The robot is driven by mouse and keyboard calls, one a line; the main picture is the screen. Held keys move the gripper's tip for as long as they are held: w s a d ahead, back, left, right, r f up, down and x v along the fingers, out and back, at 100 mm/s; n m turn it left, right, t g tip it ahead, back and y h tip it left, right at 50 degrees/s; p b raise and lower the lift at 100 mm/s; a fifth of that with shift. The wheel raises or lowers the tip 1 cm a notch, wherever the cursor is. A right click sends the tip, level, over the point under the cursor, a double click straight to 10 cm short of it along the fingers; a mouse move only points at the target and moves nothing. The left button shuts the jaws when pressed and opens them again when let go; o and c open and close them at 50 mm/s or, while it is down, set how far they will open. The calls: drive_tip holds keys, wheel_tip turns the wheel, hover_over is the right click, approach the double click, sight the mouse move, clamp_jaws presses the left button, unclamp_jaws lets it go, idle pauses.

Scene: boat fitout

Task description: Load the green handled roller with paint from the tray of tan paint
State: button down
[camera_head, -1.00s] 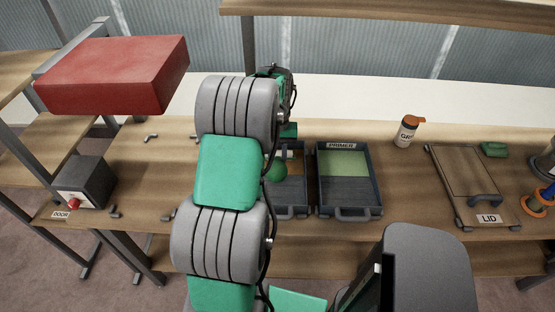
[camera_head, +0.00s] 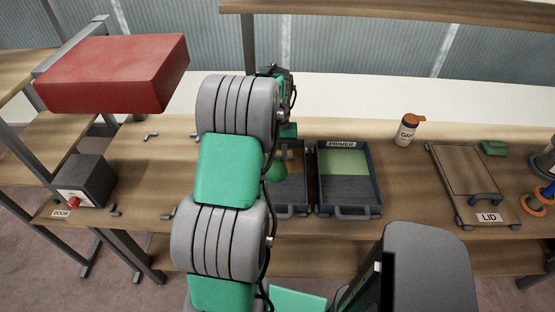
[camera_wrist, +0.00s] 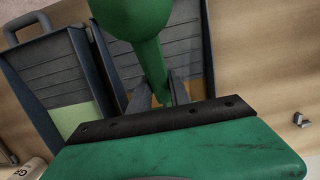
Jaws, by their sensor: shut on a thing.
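The green handled roller (camera_wrist: 140,18) is held by its green handle between my gripper's fingers (camera_wrist: 160,92) in the wrist view. The rounded green handle end also shows in the head view (camera_head: 276,172), over the left dark tray. My gripper is shut on the handle. The tray of tan paint (camera_head: 291,208) is partly hidden behind my arm; some tan paint shows at its far end. Its grey ribbed ramp (camera_wrist: 122,62) shows in the wrist view. The roller's head is mostly hidden, so I cannot tell whether it touches paint or carries any.
The PRIMER tray (camera_head: 350,190), with pale green paint, stands close on the right. Farther right are a capped bottle (camera_head: 407,130) and a board with a LID label (camera_head: 466,180). A red block (camera_head: 115,72) and a dark DOOR box (camera_head: 86,182) are left. Bench around small hooks is clear.

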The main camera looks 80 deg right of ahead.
sight(278, 161)
drive_tip(key=shift+r+p, duration=2.65)
drive_tip(key=shift+r, duration=1.75)
